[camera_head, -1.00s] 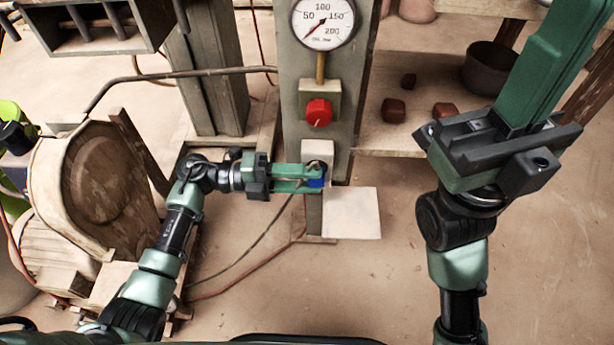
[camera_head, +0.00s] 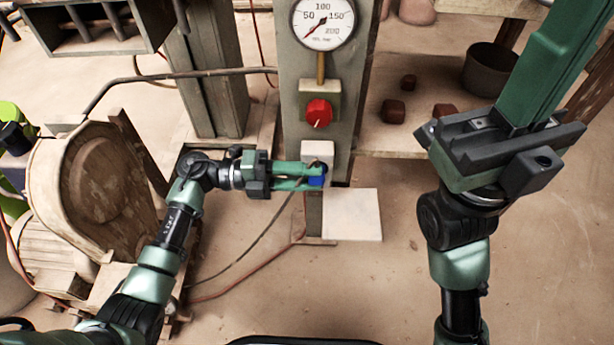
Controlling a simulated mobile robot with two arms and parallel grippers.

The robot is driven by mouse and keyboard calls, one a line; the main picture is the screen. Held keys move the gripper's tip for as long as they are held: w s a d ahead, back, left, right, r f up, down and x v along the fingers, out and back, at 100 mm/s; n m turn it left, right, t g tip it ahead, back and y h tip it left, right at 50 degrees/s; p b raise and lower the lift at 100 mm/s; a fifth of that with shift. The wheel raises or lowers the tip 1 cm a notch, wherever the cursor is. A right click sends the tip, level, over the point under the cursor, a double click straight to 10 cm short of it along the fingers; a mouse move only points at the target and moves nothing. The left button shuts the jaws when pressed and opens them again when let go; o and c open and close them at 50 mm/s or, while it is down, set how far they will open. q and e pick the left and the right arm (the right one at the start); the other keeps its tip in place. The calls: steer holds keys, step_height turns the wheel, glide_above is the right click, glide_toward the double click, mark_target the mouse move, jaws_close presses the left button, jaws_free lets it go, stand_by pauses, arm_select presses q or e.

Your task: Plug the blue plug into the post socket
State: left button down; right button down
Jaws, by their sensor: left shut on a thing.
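The blue plug (camera_head: 317,181) is between the fingertips of my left gripper (camera_head: 318,174), which is shut on it. The plug is at the lower front of the white socket box (camera_head: 318,150) on the grey post (camera_head: 299,90). The gripper covers part of the box's lower half, so I cannot tell whether the plug sits in the socket. My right gripper (camera_head: 500,150) is held up at the right, well apart from the post; its fingers point up and away, and I cannot tell how far apart they are.
A pressure gauge (camera_head: 323,24) and a red knob (camera_head: 318,112) are on the post above the socket box. A pale square board (camera_head: 351,214) is below it. A rounded wooden machine housing (camera_head: 90,188) stands at the left. The floor in the lower middle is open, apart from hoses.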

arm_select(q)
steer(key=c, duration=0.9)
jaws_free()
steer(key=shift+o, duration=0.2)
